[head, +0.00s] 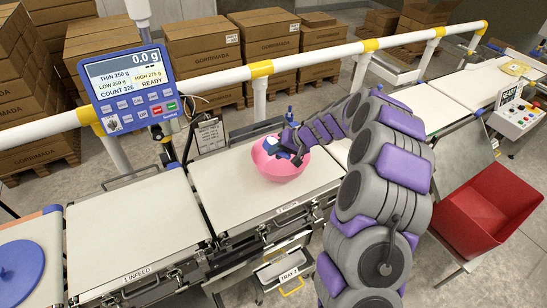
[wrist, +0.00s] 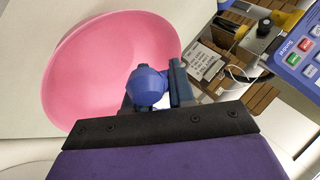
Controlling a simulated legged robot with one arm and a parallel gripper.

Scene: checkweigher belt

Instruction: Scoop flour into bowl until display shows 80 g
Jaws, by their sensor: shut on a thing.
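The pink bowl (head: 285,173) stands on the middle weigh belt. In the wrist view the bowl (wrist: 75,70) fills the upper left and its visible inside looks empty. My gripper (head: 287,148) is over the bowl, at or within its rim. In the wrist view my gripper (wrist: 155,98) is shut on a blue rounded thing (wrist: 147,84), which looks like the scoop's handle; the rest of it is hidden. I see no flour. The display (head: 120,78) on the blue panel reads 0.0 g and READY.
A blue round lid-like disc (head: 20,272) with a knob lies at the far left. The infeed belt (head: 140,235) is clear. A white rail (head: 225,78) runs behind the belts. A red bin (head: 490,205) stands at right. Stacked cartons (head: 205,50) are behind the rail.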

